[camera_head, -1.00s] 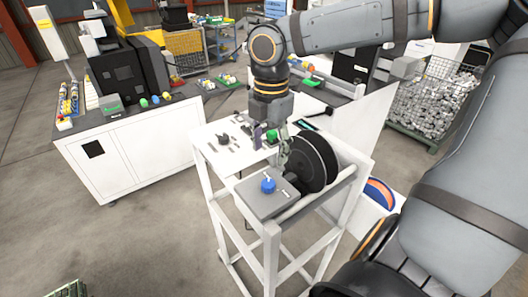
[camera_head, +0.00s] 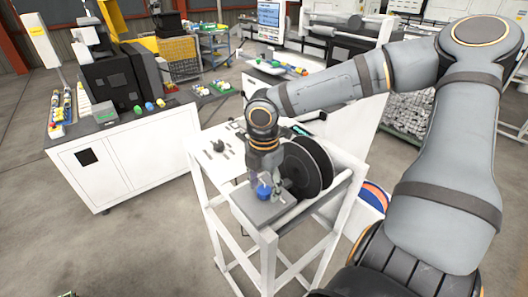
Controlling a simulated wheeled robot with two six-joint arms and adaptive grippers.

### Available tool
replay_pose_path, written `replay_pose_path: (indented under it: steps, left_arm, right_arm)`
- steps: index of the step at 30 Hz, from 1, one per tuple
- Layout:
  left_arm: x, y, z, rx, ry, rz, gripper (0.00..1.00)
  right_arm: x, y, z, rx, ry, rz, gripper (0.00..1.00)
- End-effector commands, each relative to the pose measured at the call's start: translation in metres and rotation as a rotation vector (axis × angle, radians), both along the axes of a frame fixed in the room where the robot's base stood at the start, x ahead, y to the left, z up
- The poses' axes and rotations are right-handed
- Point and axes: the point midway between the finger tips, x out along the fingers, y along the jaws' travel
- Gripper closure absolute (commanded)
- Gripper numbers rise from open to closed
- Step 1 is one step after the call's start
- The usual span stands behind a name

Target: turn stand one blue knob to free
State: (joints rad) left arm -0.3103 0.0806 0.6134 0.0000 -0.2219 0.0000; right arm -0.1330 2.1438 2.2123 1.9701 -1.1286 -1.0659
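The blue knob (camera_head: 264,193) stands on a grey box (camera_head: 247,209) at the front of a white stand (camera_head: 268,240). My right gripper (camera_head: 265,186) points down right above the knob, with its fingers at the knob's top and sides. The fingers are small and partly overlap the knob, so I cannot tell whether they touch it or how far they are closed. A large black reel (camera_head: 308,165) is mounted on the stand just right of the gripper. My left gripper is not in view.
A black knob (camera_head: 218,146) and small tools lie on the white top behind the grey box. A white cabinet (camera_head: 130,165) with a black machine stands to the left.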

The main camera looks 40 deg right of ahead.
Motion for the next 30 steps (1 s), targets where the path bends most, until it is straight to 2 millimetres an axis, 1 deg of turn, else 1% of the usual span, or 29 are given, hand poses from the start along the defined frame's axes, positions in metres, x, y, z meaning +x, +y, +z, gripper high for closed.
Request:
replay_pose_path:
  steps: [1,10,16,20,26,30]
  left_arm:
    - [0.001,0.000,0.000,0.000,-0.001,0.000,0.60]
    - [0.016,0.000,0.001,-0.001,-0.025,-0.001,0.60]
    - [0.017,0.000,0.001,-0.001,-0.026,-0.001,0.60]
    - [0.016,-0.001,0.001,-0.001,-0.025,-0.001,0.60]
    - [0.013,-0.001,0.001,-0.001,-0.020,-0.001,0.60]
    - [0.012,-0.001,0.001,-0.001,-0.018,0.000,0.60]
  right_arm:
    - [0.000,0.000,0.000,0.000,0.000,0.000,0.54]
    - [0.000,0.000,0.000,-0.001,-0.001,0.000,0.95]
    - [0.000,0.000,0.001,-0.001,-0.001,-0.012,0.95]
    - [0.000,0.000,0.001,-0.001,-0.001,-0.050,0.95]
    - [0.000,0.000,0.001,-0.001,-0.001,-0.174,0.95]
    - [0.001,-0.001,0.001,-0.001,-0.002,-0.298,0.95]
